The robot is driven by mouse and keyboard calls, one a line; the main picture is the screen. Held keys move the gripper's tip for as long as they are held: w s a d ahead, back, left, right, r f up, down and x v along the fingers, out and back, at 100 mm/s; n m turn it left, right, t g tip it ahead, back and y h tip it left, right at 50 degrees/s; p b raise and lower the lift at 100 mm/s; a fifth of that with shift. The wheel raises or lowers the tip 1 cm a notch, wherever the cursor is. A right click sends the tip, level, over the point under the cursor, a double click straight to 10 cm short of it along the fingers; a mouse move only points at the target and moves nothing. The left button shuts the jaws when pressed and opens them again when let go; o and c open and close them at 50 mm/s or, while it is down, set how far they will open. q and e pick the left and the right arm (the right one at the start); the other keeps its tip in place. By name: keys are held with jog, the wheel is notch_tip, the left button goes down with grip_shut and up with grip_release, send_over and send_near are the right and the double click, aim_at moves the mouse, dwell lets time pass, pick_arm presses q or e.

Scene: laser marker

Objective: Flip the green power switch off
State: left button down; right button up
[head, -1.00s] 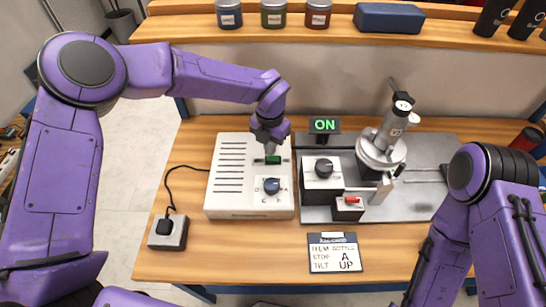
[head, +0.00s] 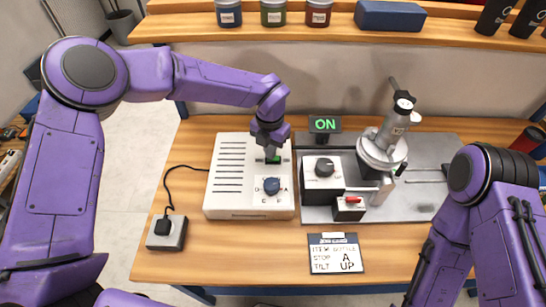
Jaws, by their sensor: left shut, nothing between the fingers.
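The green power switch (head: 277,159) is on the upper right of the white control box (head: 228,185), partly hidden behind my left gripper. My left gripper (head: 270,155) is shut and empty, with its fingertips pointing down at the switch. They look at or very near it; I cannot tell whether they touch. A small display (head: 325,124) beside the box reads ON in green. My right arm is at the right, and its gripper is out of view.
Right of the box are a black-knob unit (head: 322,172), a red-switch box (head: 349,208) and a tilted grey fixture (head: 385,145) on a metal plate. A job card (head: 336,253) lies in front. A corded socket (head: 166,233) stands left. Jars line the shelf above.

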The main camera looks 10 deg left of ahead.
pick_arm(q)
jog(key=shift+f, duration=0.4)
jog(key=shift+s, duration=0.1)
notch_tip(320, 180, up, 7)
jog(key=p, duration=0.5)
dwell(0.6)
